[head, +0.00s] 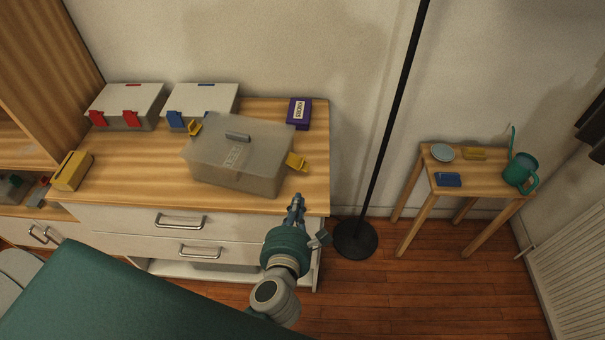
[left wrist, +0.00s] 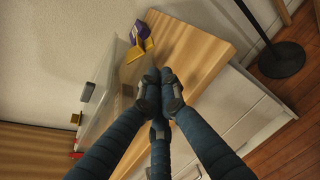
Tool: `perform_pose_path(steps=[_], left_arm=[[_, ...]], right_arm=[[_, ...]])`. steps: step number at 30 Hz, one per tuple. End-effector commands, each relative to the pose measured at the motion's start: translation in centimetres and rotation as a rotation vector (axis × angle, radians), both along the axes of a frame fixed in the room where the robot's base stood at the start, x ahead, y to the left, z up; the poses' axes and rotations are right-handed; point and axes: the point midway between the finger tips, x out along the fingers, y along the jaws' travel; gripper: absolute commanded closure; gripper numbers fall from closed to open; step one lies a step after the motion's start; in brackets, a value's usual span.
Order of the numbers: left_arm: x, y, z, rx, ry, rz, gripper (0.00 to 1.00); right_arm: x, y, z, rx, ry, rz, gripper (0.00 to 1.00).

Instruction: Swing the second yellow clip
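A grey translucent case (head: 240,165) with a handle on its lid stands on the wooden dresser top. One yellow clip (head: 296,161) sticks outward from its right end; it also shows in the left wrist view (left wrist: 148,44). Another yellow clip (head: 195,128) sticks out at its left end. My left gripper (head: 297,200) is in front of the dresser's right front corner, below the right clip and apart from it. In the left wrist view its fingers (left wrist: 160,88) are drawn together with nothing seen between them. My right gripper is not in view.
Behind the case stand a red-clipped box (head: 125,100), a blue-clipped box (head: 205,98) and a purple box (head: 299,113). A yellow block (head: 72,171) lies at the left. A black lamp pole (head: 393,125) and a small side table (head: 470,182) stand at the right.

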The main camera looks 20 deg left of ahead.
Motion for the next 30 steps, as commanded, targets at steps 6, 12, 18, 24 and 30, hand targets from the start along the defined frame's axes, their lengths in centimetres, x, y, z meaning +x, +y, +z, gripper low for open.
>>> perform_pose_path(steps=[6,12,18,24,30], left_arm=[[1.3,0.3,-0.2,0.003,-0.002,0.0,1.0],[4.7,1.0,-1.1,0.003,-0.004,-0.001,1.0],[7.8,1.6,-2.2,0.004,-0.002,0.0,1.0],[9.3,1.9,-2.8,0.002,-0.002,-0.001,1.0],[9.4,2.0,-2.9,0.002,-0.001,0.0,1.0]], right_arm=[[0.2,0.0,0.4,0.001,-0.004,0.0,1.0],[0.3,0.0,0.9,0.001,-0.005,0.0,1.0],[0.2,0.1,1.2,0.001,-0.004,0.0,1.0],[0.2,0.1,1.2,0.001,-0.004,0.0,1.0],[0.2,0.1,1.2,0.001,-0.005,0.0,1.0]])
